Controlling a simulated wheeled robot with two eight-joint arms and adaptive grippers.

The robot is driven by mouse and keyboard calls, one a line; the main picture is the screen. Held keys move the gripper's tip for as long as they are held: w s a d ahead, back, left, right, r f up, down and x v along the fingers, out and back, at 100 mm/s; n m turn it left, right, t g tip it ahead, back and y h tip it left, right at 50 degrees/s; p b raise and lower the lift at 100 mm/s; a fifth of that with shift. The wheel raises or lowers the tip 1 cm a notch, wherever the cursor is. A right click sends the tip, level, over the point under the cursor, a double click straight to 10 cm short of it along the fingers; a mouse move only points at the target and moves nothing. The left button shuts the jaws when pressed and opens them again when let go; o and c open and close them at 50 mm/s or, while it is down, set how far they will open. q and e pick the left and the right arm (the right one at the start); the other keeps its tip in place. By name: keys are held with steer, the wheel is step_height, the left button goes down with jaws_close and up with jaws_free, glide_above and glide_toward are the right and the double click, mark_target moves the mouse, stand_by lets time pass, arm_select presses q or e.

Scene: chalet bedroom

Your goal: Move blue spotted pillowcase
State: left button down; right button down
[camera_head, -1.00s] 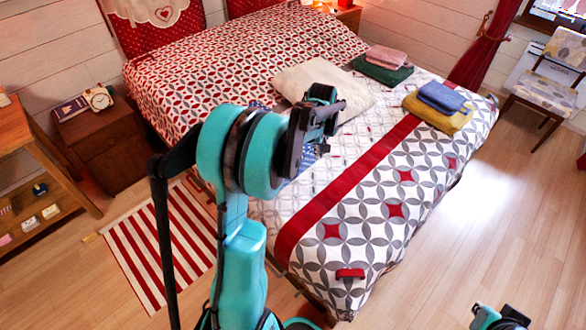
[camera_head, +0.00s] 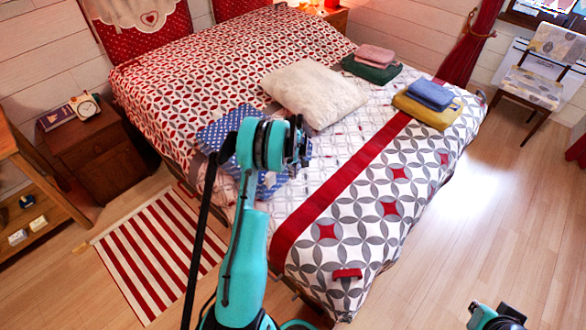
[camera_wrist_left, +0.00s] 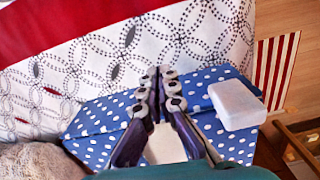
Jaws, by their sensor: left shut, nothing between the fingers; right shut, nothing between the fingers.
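The blue pillowcase with white spots (camera_head: 218,130) lies on the left side of the bed, in front of the cream pillow. My left arm covers its middle in the head view. In the left wrist view the pillowcase (camera_wrist_left: 100,118) spreads below and on both sides of my left gripper (camera_wrist_left: 160,88). That gripper is shut and empty over the pillowcase; whether it touches the cloth I cannot tell. In the head view my left gripper (camera_head: 301,142) is at the pillowcase's right part. My right gripper (camera_head: 512,316) shows only partly at the bottom right, far from the bed.
The cream pillow (camera_head: 314,92), folded pink and green cloths (camera_head: 371,68) and folded blue and yellow cloths (camera_head: 428,108) lie on the bed. A white block-like thing (camera_wrist_left: 237,104) shows over the pillowcase. A nightstand (camera_head: 88,145) stands left. The floor right of the bed is clear.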

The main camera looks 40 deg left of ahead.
arm_select(q)
steer(key=a, duration=0.1)
steer(key=a+f+b, duration=0.1)
steer(key=a, duration=0.2)
steer(key=shift+w+f, duration=0.15)
steer(key=shift+w, duration=0.15)
